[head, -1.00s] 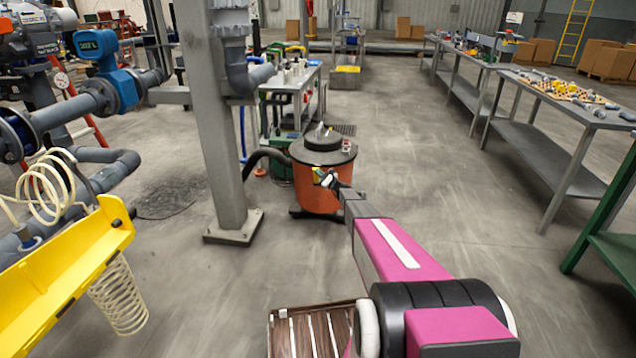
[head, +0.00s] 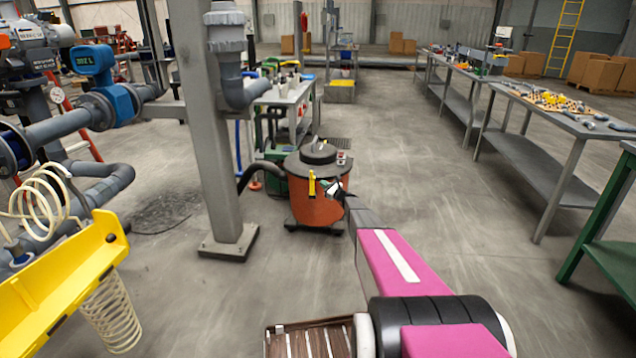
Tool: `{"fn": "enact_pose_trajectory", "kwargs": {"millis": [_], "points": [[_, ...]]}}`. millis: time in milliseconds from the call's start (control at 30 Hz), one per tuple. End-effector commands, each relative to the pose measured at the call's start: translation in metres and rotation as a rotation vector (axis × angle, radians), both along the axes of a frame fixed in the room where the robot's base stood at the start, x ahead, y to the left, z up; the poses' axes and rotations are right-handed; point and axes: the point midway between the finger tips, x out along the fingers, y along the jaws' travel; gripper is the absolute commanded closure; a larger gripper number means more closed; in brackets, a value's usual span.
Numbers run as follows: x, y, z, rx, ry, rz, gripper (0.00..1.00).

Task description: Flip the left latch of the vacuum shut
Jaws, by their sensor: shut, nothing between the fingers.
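The vacuum is an orange drum (head: 315,208) with a dark round lid (head: 318,158), standing on the floor beyond my arm. A yellow latch (head: 311,184) stands upright on the drum's near side, its top at the lid's rim. Whether it lies fully flat against the drum is too small to tell. My gripper (head: 331,189) is shut and empty, just right of the latch at the drum's upper side. I cannot tell whether it touches the drum. My arm and gripper hide part of the drum's right side; no second latch is clearly visible.
A grey steel column (head: 207,130) stands left of the vacuum. A black hose (head: 258,172) runs from the vacuum behind the column. A yellow tray (head: 60,275) with coiled tubing is near left. Workbenches (head: 545,110) line the right; the floor between is clear.

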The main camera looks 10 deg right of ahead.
Motion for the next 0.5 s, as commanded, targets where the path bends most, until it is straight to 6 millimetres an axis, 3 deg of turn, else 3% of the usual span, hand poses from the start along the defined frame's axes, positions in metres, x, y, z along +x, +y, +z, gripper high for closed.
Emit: {"fn": "enact_pose_trajectory", "kwargs": {"millis": [200,500], "points": [[-0.036,-0.028,-0.008,0.0,0.001,-0.001,1.0],[-0.057,-0.048,-0.014,0.0,0.0,0.0,1.0]]}}
